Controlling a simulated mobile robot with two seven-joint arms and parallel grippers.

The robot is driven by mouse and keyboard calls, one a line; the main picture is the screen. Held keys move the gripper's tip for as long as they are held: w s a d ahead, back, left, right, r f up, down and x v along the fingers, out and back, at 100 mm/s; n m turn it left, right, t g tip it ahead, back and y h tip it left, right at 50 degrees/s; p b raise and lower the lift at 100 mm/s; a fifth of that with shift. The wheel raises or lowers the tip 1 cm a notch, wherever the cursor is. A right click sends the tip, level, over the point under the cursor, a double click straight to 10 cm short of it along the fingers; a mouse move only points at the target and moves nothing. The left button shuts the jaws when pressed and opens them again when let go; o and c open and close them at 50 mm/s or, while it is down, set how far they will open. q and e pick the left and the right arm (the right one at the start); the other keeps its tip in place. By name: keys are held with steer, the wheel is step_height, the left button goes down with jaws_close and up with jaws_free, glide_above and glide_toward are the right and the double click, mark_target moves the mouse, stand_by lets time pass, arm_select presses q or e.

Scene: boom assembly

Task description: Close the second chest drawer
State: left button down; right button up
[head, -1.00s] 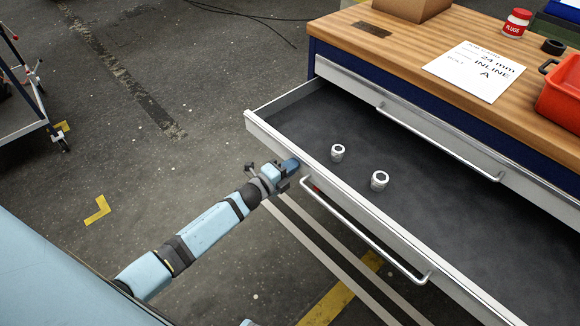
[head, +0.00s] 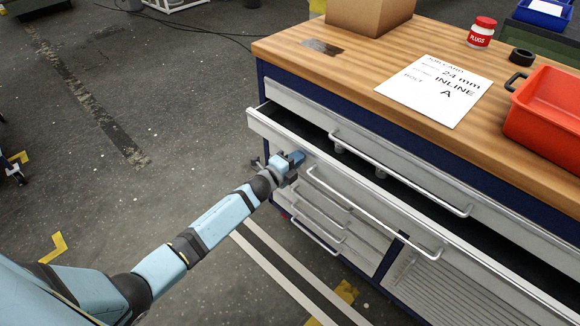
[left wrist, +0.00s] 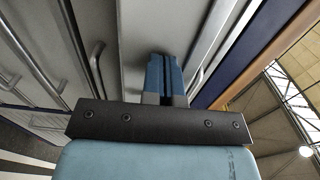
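The second chest drawer (head: 290,147) is the one below the shut top drawer (head: 300,103). My left gripper (head: 298,158) is against or very near the drawer front, left of the handle. In the left wrist view its blue fingers (left wrist: 163,75) lie together, with nothing seen between them, before the grey drawer front (left wrist: 140,30). Two white fittings inside the drawer are mostly hidden. My right gripper is not in view.
The wooden chest top (head: 330,75) holds a cardboard box (head: 368,12), a job card (head: 435,88), a red-lidded plugs jar (head: 482,32), a black ring (head: 521,56) and a red bin (head: 550,115). Lower drawers (head: 320,215) are shut.

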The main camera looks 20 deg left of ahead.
arm_select(q)
steer(key=b+x, duration=0.3)
steer(key=x, duration=0.6)
steer(key=shift+f, duration=0.1)
steer(key=shift+w+r, duration=0.15)
steer(key=shift+r, duration=0.2)
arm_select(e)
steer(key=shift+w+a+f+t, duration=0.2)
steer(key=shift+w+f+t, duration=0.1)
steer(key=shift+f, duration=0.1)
arm_select(q)
steer(key=shift+r, duration=0.1)
steer(key=shift+a, duration=0.1)
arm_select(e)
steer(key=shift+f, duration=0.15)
